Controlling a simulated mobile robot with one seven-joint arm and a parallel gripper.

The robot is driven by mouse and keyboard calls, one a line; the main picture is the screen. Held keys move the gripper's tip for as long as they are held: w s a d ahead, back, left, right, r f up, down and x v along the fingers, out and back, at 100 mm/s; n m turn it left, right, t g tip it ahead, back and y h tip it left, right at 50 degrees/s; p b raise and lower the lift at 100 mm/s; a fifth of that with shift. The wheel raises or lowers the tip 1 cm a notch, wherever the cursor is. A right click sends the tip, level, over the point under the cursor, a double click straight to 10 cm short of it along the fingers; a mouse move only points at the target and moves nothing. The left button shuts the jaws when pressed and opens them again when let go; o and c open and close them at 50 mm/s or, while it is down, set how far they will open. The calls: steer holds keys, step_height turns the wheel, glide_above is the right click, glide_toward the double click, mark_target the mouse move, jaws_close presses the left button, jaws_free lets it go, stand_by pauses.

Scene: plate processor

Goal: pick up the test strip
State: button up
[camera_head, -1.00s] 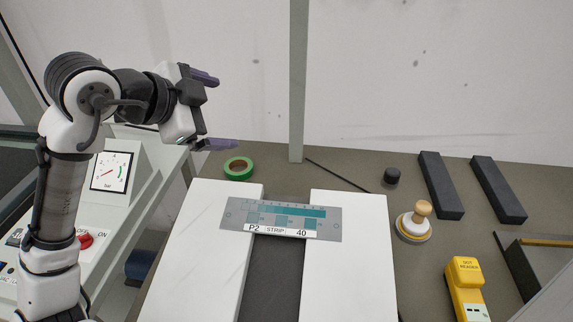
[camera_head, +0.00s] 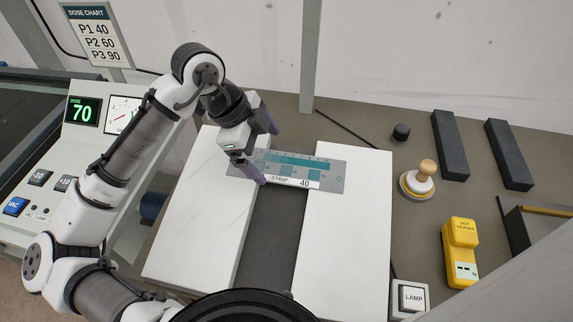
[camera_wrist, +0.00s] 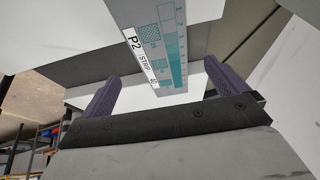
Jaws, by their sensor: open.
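The test strip (camera_head: 332,178) is a grey plate with teal patches and a white label reading "STRIP 40". It lies across the gap between two white blocks, and my gripper hides part of its left end. In the wrist view the strip (camera_wrist: 167,45) shows the label "P2 STRIP 40" and reaches toward the space between my fingers. My gripper (camera_head: 268,150) is open, with purple fingers, at the strip's left part. In the wrist view my gripper (camera_wrist: 160,92) has its fingers wide apart, one on each side of the strip's near end. I cannot tell whether they touch it.
The left white block (camera_head: 190,240) and right white block (camera_head: 345,245) flank a dark gap. To the right are a wooden-knobbed stamp (camera_head: 418,185), a yellow dot reader (camera_head: 460,250), dark bars (camera_head: 450,145) and a lamp switch (camera_head: 411,298). A control panel (camera_head: 60,170) stands left.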

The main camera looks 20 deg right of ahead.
mark_target(281, 167)
steer(key=shift+p+x, duration=0.65)
steer(key=shift+x, duration=1.7)
steer(key=shift+d+r, duration=0.1)
steer(key=shift+d, duration=0.05)
steer(key=c, duration=1)
steer(key=shift+c, duration=0.3)
step_height(281, 167, up, 20)
steer(key=b, duration=0.2)
